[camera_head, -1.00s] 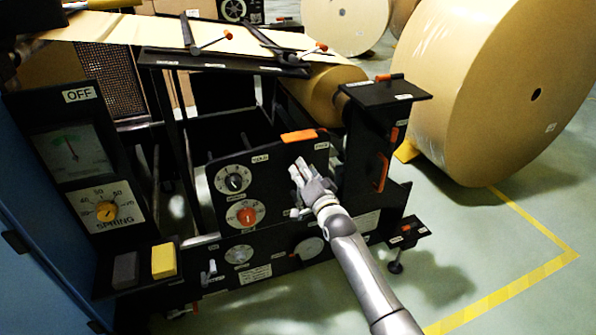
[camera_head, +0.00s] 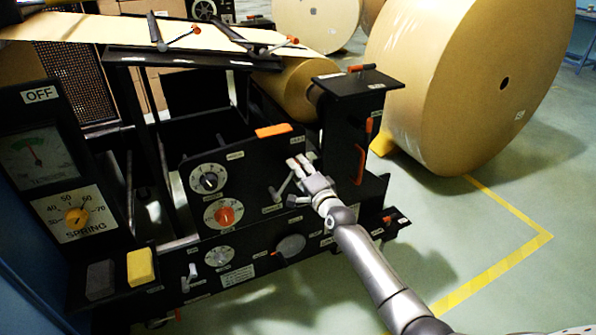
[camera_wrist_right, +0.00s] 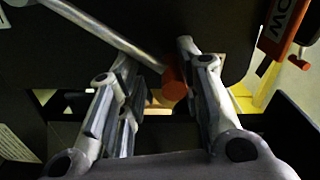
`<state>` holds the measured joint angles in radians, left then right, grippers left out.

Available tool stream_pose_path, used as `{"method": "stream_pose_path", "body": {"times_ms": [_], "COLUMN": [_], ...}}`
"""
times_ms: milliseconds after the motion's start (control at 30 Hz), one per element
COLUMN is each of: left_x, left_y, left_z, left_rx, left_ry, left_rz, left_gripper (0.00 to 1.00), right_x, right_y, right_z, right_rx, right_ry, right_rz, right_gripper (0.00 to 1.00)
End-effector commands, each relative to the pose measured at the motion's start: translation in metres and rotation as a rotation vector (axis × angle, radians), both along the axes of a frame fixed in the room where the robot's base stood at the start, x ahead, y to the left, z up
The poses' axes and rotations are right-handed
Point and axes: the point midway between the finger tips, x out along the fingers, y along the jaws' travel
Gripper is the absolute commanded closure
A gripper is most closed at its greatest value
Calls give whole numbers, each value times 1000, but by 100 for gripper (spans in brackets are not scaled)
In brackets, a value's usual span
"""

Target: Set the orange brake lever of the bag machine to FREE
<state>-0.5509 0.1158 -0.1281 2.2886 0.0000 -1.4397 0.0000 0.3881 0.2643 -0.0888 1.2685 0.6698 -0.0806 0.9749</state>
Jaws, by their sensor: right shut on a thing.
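The bag machine (camera_head: 240,160) has a black side panel with dials. In the right wrist view the lever's grey rod (camera_wrist_right: 105,35) slants down from the upper left to an orange end (camera_wrist_right: 174,78). That end lies between the two fingers of my right gripper (camera_wrist_right: 158,75), which is shut on it. A small white label sits beside the fingers, too small to read. My left gripper is not in view.
An upright orange handle (camera_head: 359,164) is to the right. A large paper roll (camera_head: 450,100) stands behind; the floor at right is clear.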

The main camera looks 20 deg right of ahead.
Motion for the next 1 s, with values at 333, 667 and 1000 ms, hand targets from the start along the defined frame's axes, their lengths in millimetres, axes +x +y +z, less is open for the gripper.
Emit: {"method": "stream_pose_path", "body": {"times_ms": [333, 667, 1000], "left_x": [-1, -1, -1], "left_y": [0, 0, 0], "left_z": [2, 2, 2], "left_rx": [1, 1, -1], "left_ry": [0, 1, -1], "left_rz": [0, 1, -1], "left_gripper": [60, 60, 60], "right_x": [0, 0, -1], "right_y": [5, 2, 0], "right_z": [-1, 1, 0], "right_rx": [41, 33, 27], "right_ry": [2, -1, -1], "right_rz": [6, 3, 0], "right_gripper": [100, 45, 45]}}
